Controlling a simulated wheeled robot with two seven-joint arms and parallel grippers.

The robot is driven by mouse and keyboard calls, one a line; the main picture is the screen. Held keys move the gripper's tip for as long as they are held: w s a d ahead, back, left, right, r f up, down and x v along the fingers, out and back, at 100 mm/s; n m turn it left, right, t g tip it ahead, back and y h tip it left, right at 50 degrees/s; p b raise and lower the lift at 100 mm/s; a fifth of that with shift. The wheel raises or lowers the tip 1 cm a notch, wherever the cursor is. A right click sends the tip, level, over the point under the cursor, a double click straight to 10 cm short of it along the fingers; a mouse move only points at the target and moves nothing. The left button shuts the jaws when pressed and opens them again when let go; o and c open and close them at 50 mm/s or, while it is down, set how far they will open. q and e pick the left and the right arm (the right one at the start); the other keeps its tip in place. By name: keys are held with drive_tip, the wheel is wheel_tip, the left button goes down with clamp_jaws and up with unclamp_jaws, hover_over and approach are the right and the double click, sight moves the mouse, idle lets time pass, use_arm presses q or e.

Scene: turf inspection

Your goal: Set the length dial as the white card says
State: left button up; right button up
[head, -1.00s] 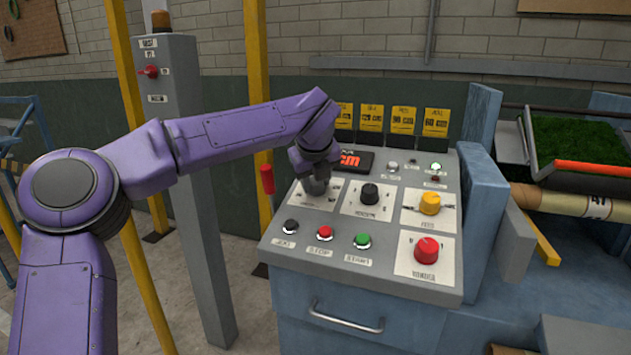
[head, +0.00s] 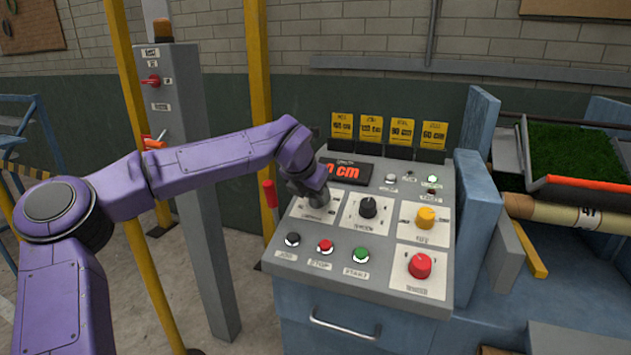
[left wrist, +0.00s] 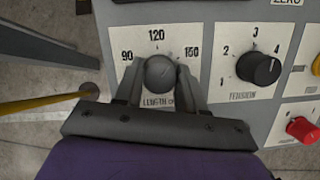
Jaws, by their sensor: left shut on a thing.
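The length dial (left wrist: 160,72) is a round grey knob on a white plate marked 90, 120 and 150 in the left wrist view. My left gripper (left wrist: 158,85) is shut on it, one finger on each side. I cannot make out the dial's pointer. In the head view my left gripper (head: 326,203) comes down on the panel's upper left plate and mostly hides the dial. A black display (head: 347,171) shows red characters ending in "0 cm"; my wrist hides its left part. I cannot pick out the white card. My right gripper is not in view.
A black tension knob (head: 368,207) sits right of the length dial. A yellow knob (head: 426,218), a red knob (head: 420,266) and black, red and green buttons are on the same panel. Yellow cards (head: 371,128) stand along its back. A grey post (head: 185,180) stands left.

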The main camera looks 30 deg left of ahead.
use_arm(q)
drive_tip(key=m+p, duration=0.1)
drive_tip(key=p, duration=0.1)
drive_tip(key=m+p, duration=0.2)
drive_tip(key=shift+r+h, duration=0.35)
drive_tip(key=shift+h, duration=0.05)
drive_tip(key=shift+a+f+m+p, duration=0.1)
drive_tip(key=shift+f+m+p, duration=0.1)
drive_tip(key=shift+m+p, duration=0.95)
drive_tip(key=o, duration=1.1)
drive_tip(key=shift+f, duration=0.15)
drive_tip(key=shift+c, duration=0.2)
drive_tip(key=b+v, duration=0.1)
drive_tip(key=v, duration=0.9)
drive_tip(key=shift+a+r+b, duration=0.2)
drive_tip(key=shift+r+b, duration=0.1)
drive_tip(key=shift+r, duration=0.05)
